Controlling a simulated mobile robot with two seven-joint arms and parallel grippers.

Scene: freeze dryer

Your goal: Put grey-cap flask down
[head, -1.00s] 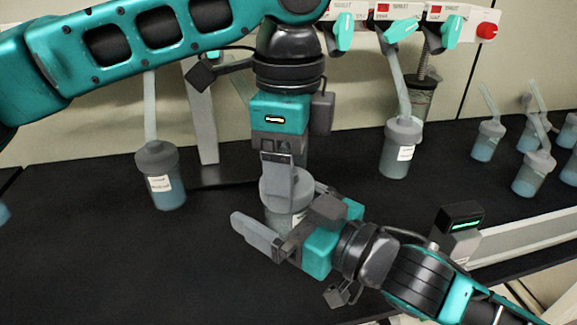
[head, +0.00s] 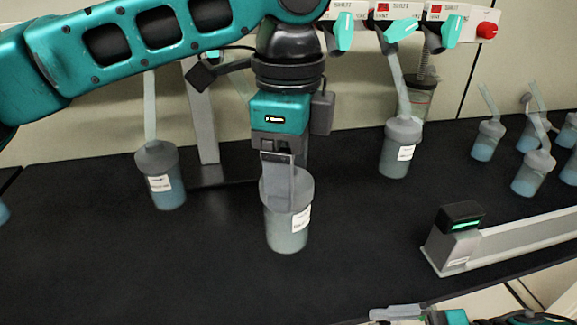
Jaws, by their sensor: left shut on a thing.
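The grey-cap flask (head: 287,230) is upright in the middle of the black table, with a white label on its right side. My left gripper (head: 278,180) comes down from above and is shut on the flask's grey cap. Its fingers hide part of the cap. I cannot tell whether the flask's base touches the table. My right gripper (head: 398,313) is at the bottom edge, well apart from the flask, mostly cut off. Its jaw state does not show.
A flask with a tube (head: 162,185) stands at left, another (head: 400,155) at right under the valve handles (head: 398,30). Several flasks (head: 533,172) stand far right. A grey device with a green light (head: 453,245) and long rail lies at right. The front table is clear.

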